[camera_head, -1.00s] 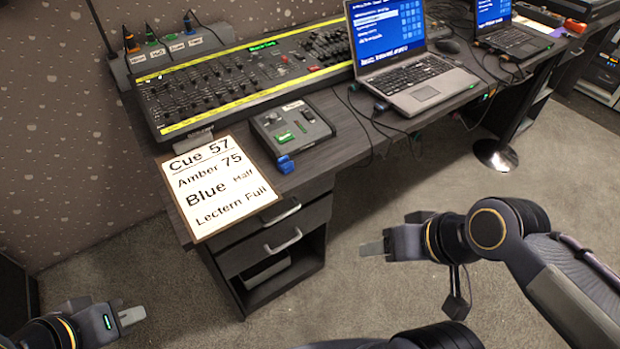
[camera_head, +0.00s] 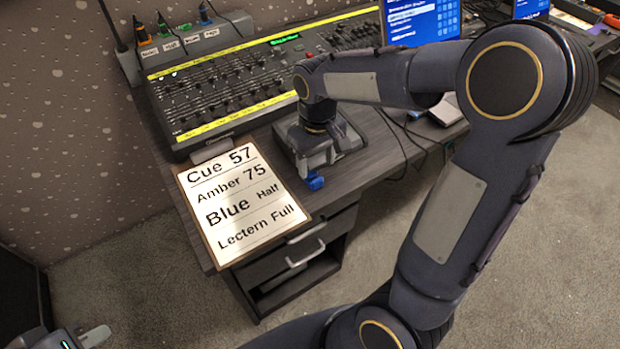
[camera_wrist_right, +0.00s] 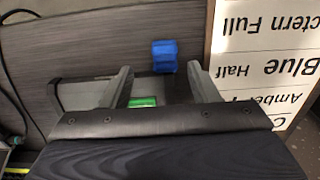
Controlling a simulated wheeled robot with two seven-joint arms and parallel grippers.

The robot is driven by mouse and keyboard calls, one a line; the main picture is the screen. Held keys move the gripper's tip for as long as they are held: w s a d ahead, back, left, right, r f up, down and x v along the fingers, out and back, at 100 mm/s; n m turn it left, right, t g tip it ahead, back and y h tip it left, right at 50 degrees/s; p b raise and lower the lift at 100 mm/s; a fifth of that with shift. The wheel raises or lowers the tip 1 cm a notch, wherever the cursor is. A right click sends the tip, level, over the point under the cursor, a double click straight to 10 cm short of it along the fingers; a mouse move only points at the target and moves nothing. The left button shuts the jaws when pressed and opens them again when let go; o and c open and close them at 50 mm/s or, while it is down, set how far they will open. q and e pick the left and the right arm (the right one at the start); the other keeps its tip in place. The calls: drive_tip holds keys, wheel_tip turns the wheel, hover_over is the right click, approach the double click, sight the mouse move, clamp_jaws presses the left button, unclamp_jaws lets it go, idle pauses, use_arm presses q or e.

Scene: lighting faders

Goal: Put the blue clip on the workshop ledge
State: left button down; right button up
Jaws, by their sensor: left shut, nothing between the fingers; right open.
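In the right wrist view the clip (camera_wrist_right: 164,55) lies just beyond and between the fingertips. My left gripper (camera_head: 96,337) is shut and empty at the lower left, away from the desk. A grey ledge (camera_head: 215,42) behind the console carries small labels too small to read; I cannot tell which part is the workshop one.
Several coloured clips with cables stand along that ledge, including a green one (camera_head: 184,27). The fader console (camera_head: 215,95) lies before it. A cue sheet (camera_head: 240,205) lies left of the box. A laptop (camera_head: 420,20) is partly hidden behind my right arm.

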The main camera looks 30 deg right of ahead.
sight(316, 178)
drive_tip(key=f, duration=0.2)
drive_tip(key=s+f, duration=0.1)
drive_tip(key=f, duration=0.1)
drive_tip(key=shift+a+b, duration=0.3)
drive_tip(key=shift+b, duration=0.1)
drive_tip(key=shift+w+f, duration=0.1)
drive_tip(key=shift+f, duration=0.3)
drive_tip(key=shift+r, duration=0.1)
drive_tip(key=c, duration=1.1)
drive_tip(key=shift+c, duration=0.2)
